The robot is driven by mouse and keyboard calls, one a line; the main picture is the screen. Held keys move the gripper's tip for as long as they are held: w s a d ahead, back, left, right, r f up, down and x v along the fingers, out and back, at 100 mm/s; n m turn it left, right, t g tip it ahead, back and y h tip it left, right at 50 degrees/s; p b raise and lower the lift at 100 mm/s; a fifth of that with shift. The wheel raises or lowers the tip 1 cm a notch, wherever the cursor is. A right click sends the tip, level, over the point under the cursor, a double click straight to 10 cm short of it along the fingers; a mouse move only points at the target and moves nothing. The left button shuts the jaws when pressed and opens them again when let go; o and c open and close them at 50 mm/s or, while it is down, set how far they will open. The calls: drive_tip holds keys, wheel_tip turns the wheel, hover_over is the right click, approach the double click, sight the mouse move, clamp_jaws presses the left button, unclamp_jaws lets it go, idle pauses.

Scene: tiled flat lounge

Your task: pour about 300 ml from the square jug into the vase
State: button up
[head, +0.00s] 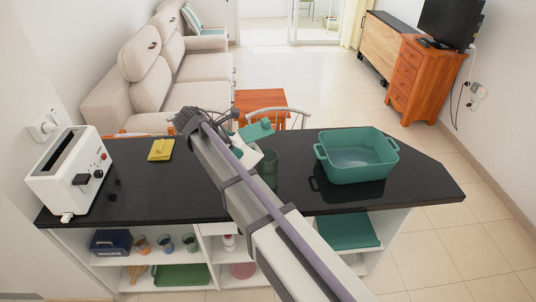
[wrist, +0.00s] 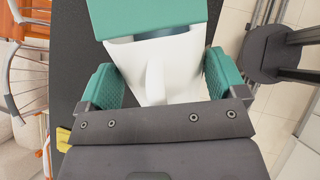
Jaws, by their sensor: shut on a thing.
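My gripper (head: 243,152) is shut on the white square jug (head: 252,158), whose body is partly hidden behind my arm in the head view. In the wrist view my gripper (wrist: 160,85) has a teal pad on each side of the jug (wrist: 188,72), and the jug's handle faces the camera. A teal lid (wrist: 150,14) stands at the jug's mouth, with a gap showing a grey-blue inside; the lid also shows in the head view (head: 257,130). A dark green, see-through vase (head: 269,170) stands on the counter just right of the jug, partly hidden by my arm.
The black counter (head: 300,186) carries a white toaster (head: 70,168) at left, a yellow block (head: 160,150), and a large teal basin (head: 358,158) at right. Shelves below hold mugs and boxes. Chairs and an orange table (head: 262,101) stand behind.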

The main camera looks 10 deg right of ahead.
drive_tip(key=shift+w+d+r+y+p, duration=0.1)
drive_tip(key=shift+d+r+y+p, duration=0.2)
drive_tip(key=shift+r+y+p, duration=0.5)
idle(0.5)
drive_tip(key=shift+w+d+f+g+y+p, duration=0.15)
drive_tip(key=shift+d+f+g+y+p, duration=0.2)
drive_tip(key=shift+d+y+p, duration=0.35)
idle(4.2)
drive_tip(key=shift+d+r+p, duration=0.15)
drive_tip(key=shift+r+p, duration=0.05)
drive_tip(key=shift+p, duration=0.25)
idle(1.3)
